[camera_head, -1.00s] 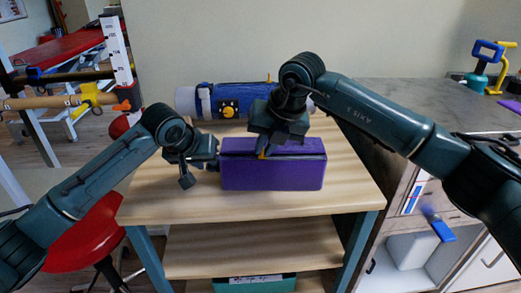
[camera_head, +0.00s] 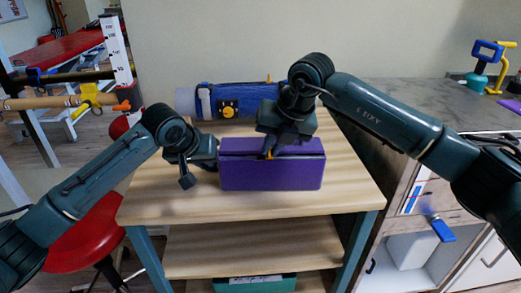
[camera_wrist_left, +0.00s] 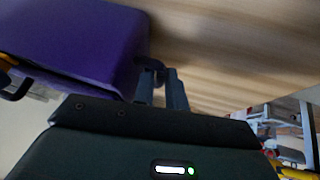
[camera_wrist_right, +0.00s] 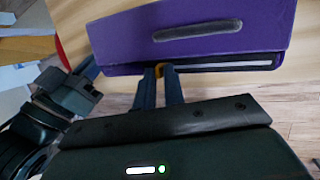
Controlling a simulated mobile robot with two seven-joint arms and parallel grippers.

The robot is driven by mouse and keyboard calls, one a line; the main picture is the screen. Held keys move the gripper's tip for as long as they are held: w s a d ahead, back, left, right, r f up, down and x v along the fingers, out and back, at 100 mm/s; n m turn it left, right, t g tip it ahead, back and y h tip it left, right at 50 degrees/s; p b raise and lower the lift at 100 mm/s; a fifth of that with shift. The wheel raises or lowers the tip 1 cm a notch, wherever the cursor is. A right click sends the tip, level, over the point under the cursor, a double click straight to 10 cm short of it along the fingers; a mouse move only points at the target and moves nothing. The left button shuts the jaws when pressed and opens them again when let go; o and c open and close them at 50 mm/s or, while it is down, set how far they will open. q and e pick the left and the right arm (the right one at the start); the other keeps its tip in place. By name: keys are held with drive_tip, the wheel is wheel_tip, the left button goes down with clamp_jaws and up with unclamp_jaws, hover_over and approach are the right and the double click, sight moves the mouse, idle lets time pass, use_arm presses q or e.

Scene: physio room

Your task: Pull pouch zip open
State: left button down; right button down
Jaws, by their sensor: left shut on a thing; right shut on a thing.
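A purple box-shaped pouch (camera_head: 272,175) lies on the wooden top of a trolley. My left gripper (camera_head: 212,162) is shut at the pouch's left end, on a dark loop (camera_wrist_left: 155,70) seen between the fingers in the left wrist view. My right gripper (camera_head: 268,153) comes down from above and is shut on the orange zip pull (camera_wrist_right: 160,69), left of the middle of the seam. In the right wrist view a pale strip (camera_wrist_right: 230,66) runs along the seam to the right of the pull. I cannot tell how far the seam is parted.
A blue roll (camera_head: 245,97) with a yellow knob lies behind the pouch. A red stool (camera_head: 85,235) stands left of the trolley (camera_head: 345,195), a grey-topped cabinet (camera_head: 400,100) right of it. The trolley top's front is clear.

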use_arm(q)
drive_tip(key=shift+s+a+f, duration=0.1)
drive_tip(key=shift+a+f, duration=0.1)
drive_tip(key=shift+f, duration=0.15)
use_arm(e)
drive_tip(key=shift+d, duration=5.4)
drive_tip(key=c, duration=1.4)
unclamp_jaws()
drive_tip(key=shift+o, duration=0.2)
use_arm(q)
drive_tip(key=shift+d, duration=0.1)
use_arm(e)
wheel_tip(320, 180, up, 8)
drive_tip(key=shift+a, duration=0.1)
use_arm(q)
drive_tip(key=c, duration=1.5)
unclamp_jaws()
drive_tip(key=shift+r, duration=0.15)
